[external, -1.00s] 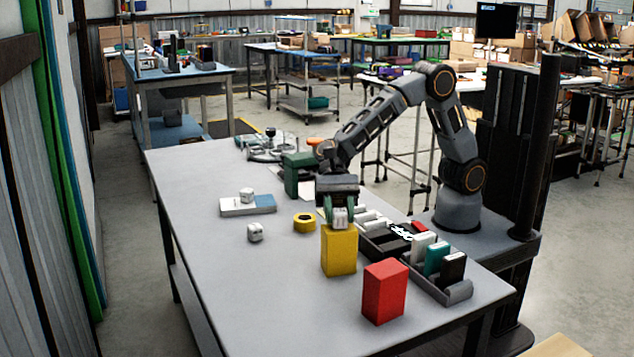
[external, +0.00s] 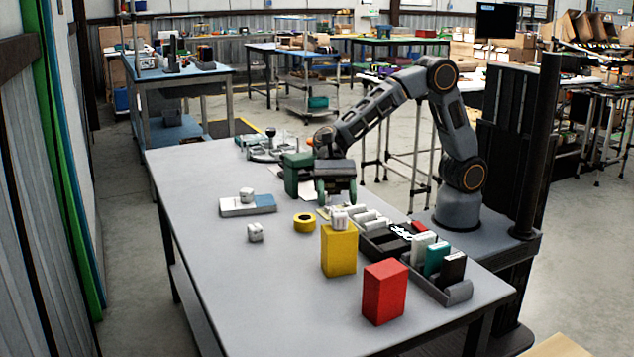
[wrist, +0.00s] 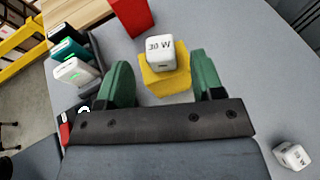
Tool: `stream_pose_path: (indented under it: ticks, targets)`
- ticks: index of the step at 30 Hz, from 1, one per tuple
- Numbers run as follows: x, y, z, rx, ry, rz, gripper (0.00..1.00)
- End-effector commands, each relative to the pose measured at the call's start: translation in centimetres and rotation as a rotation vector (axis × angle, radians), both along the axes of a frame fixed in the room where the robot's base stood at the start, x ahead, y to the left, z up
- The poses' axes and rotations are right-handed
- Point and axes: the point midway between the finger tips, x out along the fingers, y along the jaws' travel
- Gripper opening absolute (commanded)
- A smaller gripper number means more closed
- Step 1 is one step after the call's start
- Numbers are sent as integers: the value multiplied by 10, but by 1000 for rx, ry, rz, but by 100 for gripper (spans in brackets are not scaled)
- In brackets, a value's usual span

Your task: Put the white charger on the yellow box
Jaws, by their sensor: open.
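A white charger (external: 340,220) rests on top of the upright yellow box (external: 339,253). In the wrist view the charger (wrist: 160,53), marked 30 W, sits on the top face of the yellow box (wrist: 166,82). My gripper (external: 337,192) is up and behind the box in the external view, apart from the charger. In the wrist view its two green fingers (wrist: 160,78) are spread wide and empty, with the charger and box seen between and beyond them. Other white chargers lie on the table (external: 255,232) and on a white and blue box (external: 246,194).
A red box (external: 384,291) stands in front of the yellow box. A dark tray (external: 460,293) with several upright packs is to the right. A yellow tape roll (external: 304,222) lies to the left. The table's front left is bare.

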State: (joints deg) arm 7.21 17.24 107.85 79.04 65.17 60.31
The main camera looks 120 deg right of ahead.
Motion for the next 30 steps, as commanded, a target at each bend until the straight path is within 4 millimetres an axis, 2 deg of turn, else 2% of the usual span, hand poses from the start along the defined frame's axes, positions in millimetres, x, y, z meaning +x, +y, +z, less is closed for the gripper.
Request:
stream_pose_path:
  ticks: [3,9,14,16,20,23,27,30]
  targets:
    - [-8,-21,10,0,-2,-4,61]
    - [-19,-46,21,0,0,-2,61]
    - [-28,-55,26,-22,-11,14,61]
    - [-41,-52,24,-94,-49,64,61]
    - [-91,-42,12,-378,-205,283,61]
    - [-137,-43,-2,-649,-376,537,61]
    - [-188,-60,-19,-975,-604,917,61]
    - [-212,-75,-26,-1148,-734,1164,61]
